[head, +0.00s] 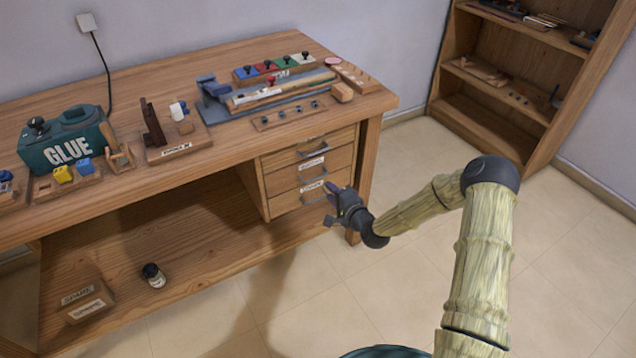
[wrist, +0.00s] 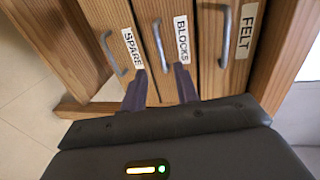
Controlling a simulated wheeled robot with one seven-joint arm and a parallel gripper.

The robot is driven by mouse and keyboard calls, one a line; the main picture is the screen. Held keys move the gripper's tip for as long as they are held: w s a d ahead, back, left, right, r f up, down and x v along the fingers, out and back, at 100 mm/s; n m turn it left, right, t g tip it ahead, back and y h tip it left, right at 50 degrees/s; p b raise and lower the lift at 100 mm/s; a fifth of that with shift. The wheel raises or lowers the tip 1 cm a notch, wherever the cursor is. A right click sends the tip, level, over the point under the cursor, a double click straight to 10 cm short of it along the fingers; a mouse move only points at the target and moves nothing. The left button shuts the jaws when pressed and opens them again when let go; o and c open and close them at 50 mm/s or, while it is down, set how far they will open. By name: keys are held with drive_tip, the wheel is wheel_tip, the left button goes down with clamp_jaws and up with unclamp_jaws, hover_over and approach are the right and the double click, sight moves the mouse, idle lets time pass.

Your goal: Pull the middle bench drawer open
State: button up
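The bench drawer stack has three wooden drawers, each with a grey bar handle, and all look shut. The middle drawer (head: 290,182) is labelled BLOCKS in the wrist view, where its front (wrist: 155,10) lies between the SPARE and FELT drawers. Its handle (wrist: 157,42) is in clear sight there. My gripper (head: 332,202) is in front of the lower right of the stack in the head view. In the wrist view its two fingers (wrist: 160,72) are apart, one on each side of the line of the middle handle, near its lower end. I cannot tell whether they touch it.
The SPARE drawer handle (wrist: 109,54) and FELT drawer handle (wrist: 226,36) lie on either side. The bench top (head: 225,165) carries a glue container (head: 65,140) and several tools. A bench leg (head: 368,150) stands right of the drawers. The tiled floor (head: 400,285) in front is clear.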

drive_tip(key=b+x, duration=0.1)
drive_tip(key=x, duration=0.7)
drive_tip(key=shift+w+a+f, duration=0.1)
drive_tip(key=shift+w+a, duration=0.05)
drive_tip(key=shift+w, duration=0.05)
clamp_jaws()
